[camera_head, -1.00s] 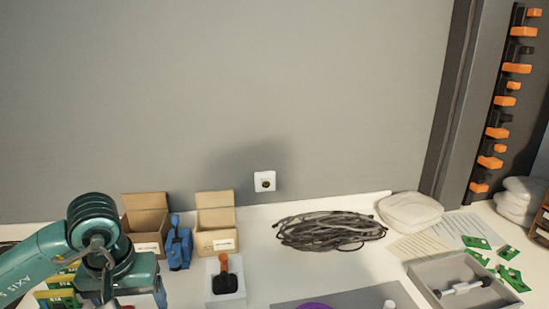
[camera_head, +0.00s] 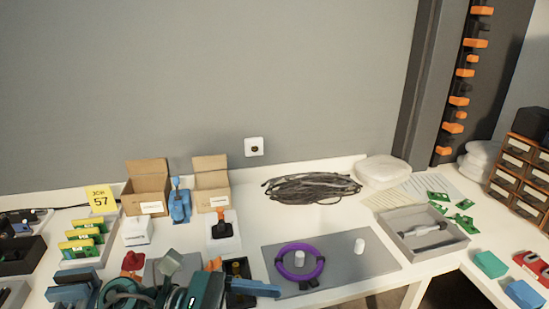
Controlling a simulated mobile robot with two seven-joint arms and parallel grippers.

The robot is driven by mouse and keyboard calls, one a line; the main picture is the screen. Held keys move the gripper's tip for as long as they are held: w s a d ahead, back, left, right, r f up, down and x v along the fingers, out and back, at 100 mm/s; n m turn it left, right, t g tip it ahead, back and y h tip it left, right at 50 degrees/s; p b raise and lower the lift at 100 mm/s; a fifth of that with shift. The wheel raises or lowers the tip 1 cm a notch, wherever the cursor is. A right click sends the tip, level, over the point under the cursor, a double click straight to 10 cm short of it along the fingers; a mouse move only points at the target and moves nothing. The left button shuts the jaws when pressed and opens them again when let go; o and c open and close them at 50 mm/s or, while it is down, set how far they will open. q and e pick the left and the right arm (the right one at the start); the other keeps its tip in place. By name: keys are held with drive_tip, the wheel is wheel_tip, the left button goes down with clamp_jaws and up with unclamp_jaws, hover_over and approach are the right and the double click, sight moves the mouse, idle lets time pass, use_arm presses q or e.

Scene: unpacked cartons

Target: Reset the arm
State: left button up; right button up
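My teal arm (camera_head: 190,292) shows at the bottom left of the head view, low over the front of the white table. My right arm and gripper are out of view.
A purple ring (camera_head: 300,262) lies on a grey mat (camera_head: 350,278) with two white cylinders. Behind are open cartons (camera_head: 148,188), a cable coil (camera_head: 311,187) and a grey tray (camera_head: 412,244). Green boards (camera_head: 464,223) lie at right. Bare table shows around the coil.

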use_arm(q)
drive_tip(key=w+a+r+n+t+h, duration=0.2)
drive_tip(key=w+n+t, duration=0.3)
drive_tip(key=n+t, duration=1.05)
drive_tip(key=w+a+f+n+t+y+p, duration=0.1)
drive_tip(key=a+f+n+t+y, duration=0.3)
drive_tip(key=n, duration=0.8)
drive_tip(key=w+a+f+n+g+y+p, duration=0.1)
drive_tip(key=a+f+n+y, duration=0.2)
drive_tip(key=f+n+y, duration=0.65)
drive_tip(key=s+a+f+n+g+y, duration=0.2)
drive_tip(key=s+f+n+g, duration=0.4)
drive_tip(key=s+f+n, duration=0.3)
wheel_tip(320, 180, down, 4)
drive_tip(key=a+n, duration=0.1)
drive_tip(key=n, duration=0.5)
drive_tip(key=shift+s+r+y, duration=0.25)
drive_tip(key=shift+s+y, duration=0.1)
drive_tip(key=shift+c, duration=0.6)
